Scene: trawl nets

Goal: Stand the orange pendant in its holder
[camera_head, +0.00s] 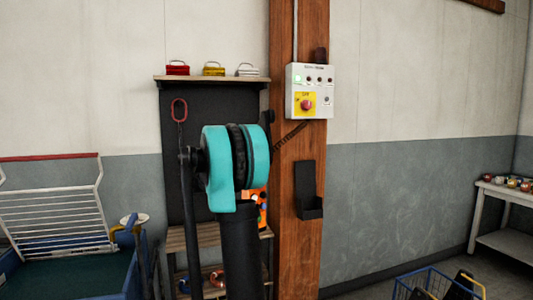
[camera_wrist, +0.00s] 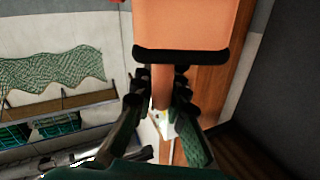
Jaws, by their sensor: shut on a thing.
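The orange pendant (camera_head: 262,208) shows with its coloured buttons just right of my arm, partly hidden behind it. In the wrist view the pendant (camera_wrist: 190,22) is large at the top, with a black rim at its near end. My gripper (camera_wrist: 162,90) is shut on a narrow part below that rim and holds the pendant off any surface. The black holder (camera_head: 308,208) is fixed to the wooden post, a little right of the pendant and apart from it; it looks empty. My arm hides the gripper in the head view.
A control box (camera_head: 308,92) with a red button sits higher on the wooden post (camera_head: 290,250). A dark coiled cord (camera_head: 290,134) runs from it behind my arm. A shelf (camera_head: 212,80) with small toolboxes is behind. A blue basket (camera_head: 430,278) stands low right.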

